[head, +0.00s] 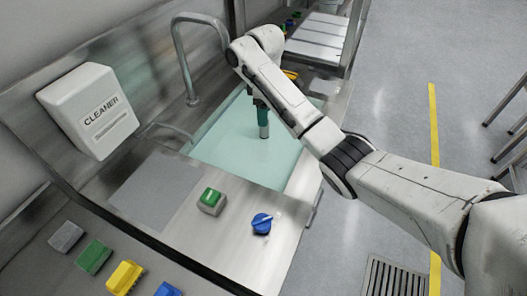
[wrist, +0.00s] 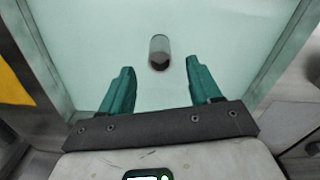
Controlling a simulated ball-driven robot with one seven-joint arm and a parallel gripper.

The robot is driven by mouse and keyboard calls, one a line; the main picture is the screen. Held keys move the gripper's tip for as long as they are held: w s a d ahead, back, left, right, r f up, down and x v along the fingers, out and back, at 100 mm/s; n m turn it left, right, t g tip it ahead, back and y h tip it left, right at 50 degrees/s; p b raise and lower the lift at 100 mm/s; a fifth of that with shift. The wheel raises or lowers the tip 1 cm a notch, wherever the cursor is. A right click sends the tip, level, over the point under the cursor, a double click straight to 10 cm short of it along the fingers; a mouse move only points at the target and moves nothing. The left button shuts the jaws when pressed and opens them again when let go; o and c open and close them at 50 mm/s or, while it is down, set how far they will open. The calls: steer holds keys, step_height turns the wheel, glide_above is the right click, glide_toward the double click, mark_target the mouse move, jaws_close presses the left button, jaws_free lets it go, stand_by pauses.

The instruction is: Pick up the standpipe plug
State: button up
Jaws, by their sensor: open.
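The standpipe plug (wrist: 159,52) is a short grey cylinder with a dark end, standing in the pale green basin (head: 225,150). It also shows in the head view (head: 264,131), just under the green fingers. My gripper (wrist: 160,78) is open, with one green finger on each side below the plug in the wrist view. Nothing is between the fingers. In the head view my gripper (head: 261,108) points down over the basin, close above the plug. I cannot tell whether the fingers touch it.
A curved tap (head: 180,50) rises at the basin's back left. A white cleaner box (head: 88,110) hangs on the left wall. A green button (head: 211,201) and a blue knob (head: 262,223) sit on the front counter. Coloured blocks (head: 125,277) lie at lower left.

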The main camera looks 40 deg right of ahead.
mark_target(264, 129)
step_height(264, 129, down, 8)
steer(key=shift+r+p, duration=0.1)
steer(key=shift+p, duration=0.2)
steer(key=shift+c, duration=0.2)
jaws_close()
stand_by(0.4)
stand_by(0.8)
